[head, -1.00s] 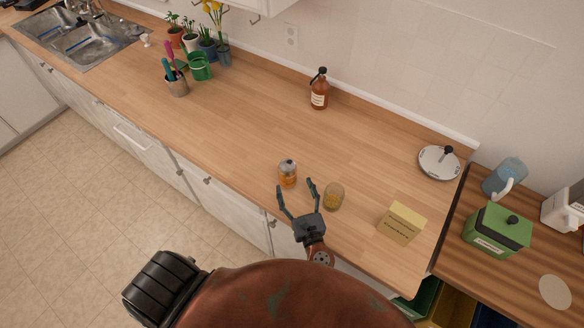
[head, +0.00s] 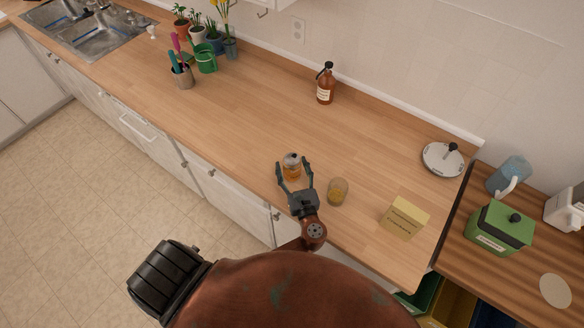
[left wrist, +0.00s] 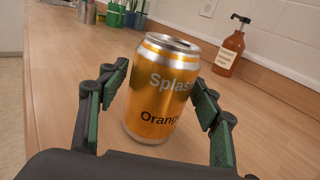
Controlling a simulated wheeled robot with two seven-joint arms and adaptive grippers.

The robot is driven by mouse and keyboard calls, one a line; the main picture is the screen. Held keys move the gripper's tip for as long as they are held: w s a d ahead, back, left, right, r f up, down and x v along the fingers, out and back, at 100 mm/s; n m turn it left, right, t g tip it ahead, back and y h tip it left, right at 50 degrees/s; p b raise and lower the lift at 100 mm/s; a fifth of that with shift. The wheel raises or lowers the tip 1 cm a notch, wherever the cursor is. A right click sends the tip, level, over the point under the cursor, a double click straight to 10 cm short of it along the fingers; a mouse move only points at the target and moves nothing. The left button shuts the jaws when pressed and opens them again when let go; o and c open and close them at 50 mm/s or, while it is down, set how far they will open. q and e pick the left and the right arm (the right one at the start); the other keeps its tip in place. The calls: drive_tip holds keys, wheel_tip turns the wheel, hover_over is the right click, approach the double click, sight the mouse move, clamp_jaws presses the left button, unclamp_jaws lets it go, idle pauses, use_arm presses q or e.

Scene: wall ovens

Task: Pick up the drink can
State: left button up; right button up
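The drink can (head: 291,160) is orange with a silver top and stands upright on the wooden counter. In the left wrist view the can (left wrist: 163,90) shows the words "Splash" and "Orange". My left gripper (head: 294,174) is open, with one finger on each side of the can. In the left wrist view, the gripper's fingers (left wrist: 158,112) flank the can, with gaps visible on both sides. My right gripper is not in view.
A glass with yellow contents (head: 337,191) stands just right of my left gripper. A brown pump bottle (head: 325,84) stands at the back. The counter (head: 235,120) left of the can is clear.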

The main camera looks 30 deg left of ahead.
use_arm(q)
drive_tip(key=c, duration=0.9)
drive_tip(key=shift+c, duration=0.2)
